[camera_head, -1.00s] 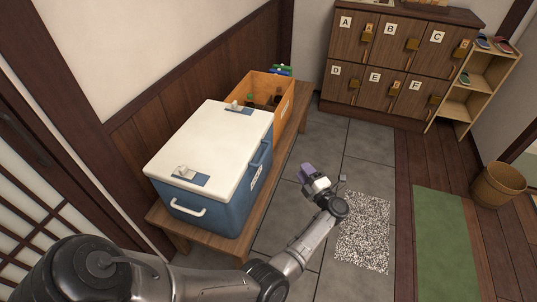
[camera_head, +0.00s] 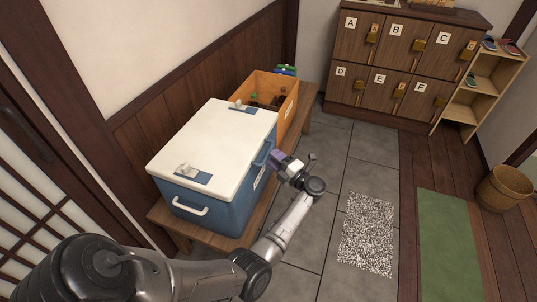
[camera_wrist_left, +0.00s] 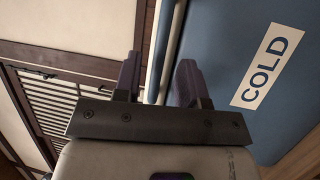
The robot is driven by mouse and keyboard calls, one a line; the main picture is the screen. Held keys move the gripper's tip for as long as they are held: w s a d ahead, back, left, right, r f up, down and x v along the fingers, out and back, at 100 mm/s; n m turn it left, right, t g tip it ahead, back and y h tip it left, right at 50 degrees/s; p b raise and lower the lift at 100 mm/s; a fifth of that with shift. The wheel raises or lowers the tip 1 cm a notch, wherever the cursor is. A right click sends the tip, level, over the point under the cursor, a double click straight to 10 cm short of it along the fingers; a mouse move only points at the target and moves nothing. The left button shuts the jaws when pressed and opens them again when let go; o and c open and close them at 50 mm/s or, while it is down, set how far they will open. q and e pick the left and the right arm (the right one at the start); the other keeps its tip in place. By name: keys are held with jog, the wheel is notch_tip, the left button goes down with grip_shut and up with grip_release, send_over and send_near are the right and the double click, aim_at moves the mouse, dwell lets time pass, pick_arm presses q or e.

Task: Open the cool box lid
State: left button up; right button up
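The cool box (camera_head: 215,204) is blue with a white lid (camera_head: 215,140); the lid is down. A blue handle (camera_head: 262,154) runs along its right side, near the lid's edge. My left gripper (camera_head: 277,159) is beside that handle. In the left wrist view, the fingers of my left gripper (camera_wrist_left: 158,75) stand apart, one on each side of a blue bar-like edge. Whether they touch it I cannot tell. The cool box's blue wall (camera_wrist_left: 225,60) shows there with a COLD label (camera_wrist_left: 272,65). My right gripper is in neither view.
The cool box stands on a wooden bench (camera_head: 240,240) against the wall. An open crate (camera_head: 288,113) holding bottles is right behind it. A white handle (camera_head: 190,210) sticks out at the near end. Lockers (camera_head: 400,75) stand at the back.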

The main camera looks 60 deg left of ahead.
aim_at(268, 152)
pick_arm(q)
jog(key=shift+x, duration=1.75)
jog(key=shift+c, duration=0.3)
grip_shut()
